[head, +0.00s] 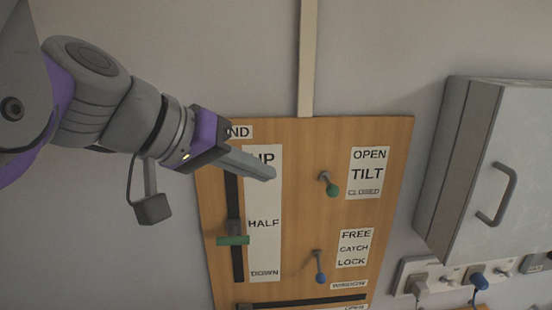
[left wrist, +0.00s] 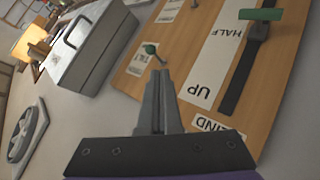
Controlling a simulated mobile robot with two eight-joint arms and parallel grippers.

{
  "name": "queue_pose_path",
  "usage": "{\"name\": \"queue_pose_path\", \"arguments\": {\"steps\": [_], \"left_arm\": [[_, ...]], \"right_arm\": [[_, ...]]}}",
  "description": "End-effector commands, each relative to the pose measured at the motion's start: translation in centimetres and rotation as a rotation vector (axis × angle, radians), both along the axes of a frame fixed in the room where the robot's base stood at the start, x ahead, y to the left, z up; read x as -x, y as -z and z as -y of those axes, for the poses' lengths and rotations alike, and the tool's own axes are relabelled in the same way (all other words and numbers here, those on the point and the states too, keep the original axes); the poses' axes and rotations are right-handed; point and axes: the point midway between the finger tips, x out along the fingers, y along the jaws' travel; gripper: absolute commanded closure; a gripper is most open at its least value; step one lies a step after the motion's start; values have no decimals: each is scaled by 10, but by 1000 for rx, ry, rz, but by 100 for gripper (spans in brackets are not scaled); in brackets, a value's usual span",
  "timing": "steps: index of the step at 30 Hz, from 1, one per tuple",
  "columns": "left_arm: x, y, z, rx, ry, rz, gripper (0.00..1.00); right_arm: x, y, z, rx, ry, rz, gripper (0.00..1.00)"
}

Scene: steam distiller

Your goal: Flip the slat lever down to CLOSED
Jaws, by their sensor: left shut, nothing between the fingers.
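The slat lever (head: 329,184) is a short metal stem with a green knob on the wooden panel, left of the OPEN / TILT / CLOSED label (head: 368,173). Its knob sits below and right of its pivot, about level with the word CLOSED. The lever also shows in the left wrist view (left wrist: 151,49), just beyond my fingertips. My left gripper (head: 270,173) is shut and empty, in front of the UP / HALF / DOWN strip, left of the lever and apart from it in the head view. It also shows in the left wrist view (left wrist: 160,76). My right gripper is in neither view.
A blue-knobbed lever (head: 320,270) is below, beside the FREE / CATCH / LOCK label (head: 354,248). A green slider handle (head: 233,240) sits in a vertical slot at left. A grey cabinet (head: 478,170) stands at right, above sockets with plugs (head: 478,281).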

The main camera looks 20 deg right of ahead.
Motion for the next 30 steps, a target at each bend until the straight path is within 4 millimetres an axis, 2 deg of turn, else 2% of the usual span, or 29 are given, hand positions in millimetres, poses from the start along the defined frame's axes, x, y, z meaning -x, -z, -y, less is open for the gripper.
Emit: {"name": "queue_pose_path", "arguments": {"steps": [1,2,5,11,21,30], "left_arm": [[3,-11,4,11,10,6,100],[4,-14,5,17,15,6,100],[5,-14,11,24,21,7,100],[-3,6,34,22,22,4,100],[-23,44,90,22,21,5,100],[-33,62,114,21,17,6,100]], "right_arm": [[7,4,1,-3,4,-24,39],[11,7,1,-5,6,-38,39],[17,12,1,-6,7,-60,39],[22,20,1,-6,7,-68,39],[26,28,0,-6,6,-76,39],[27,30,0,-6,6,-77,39]]}}
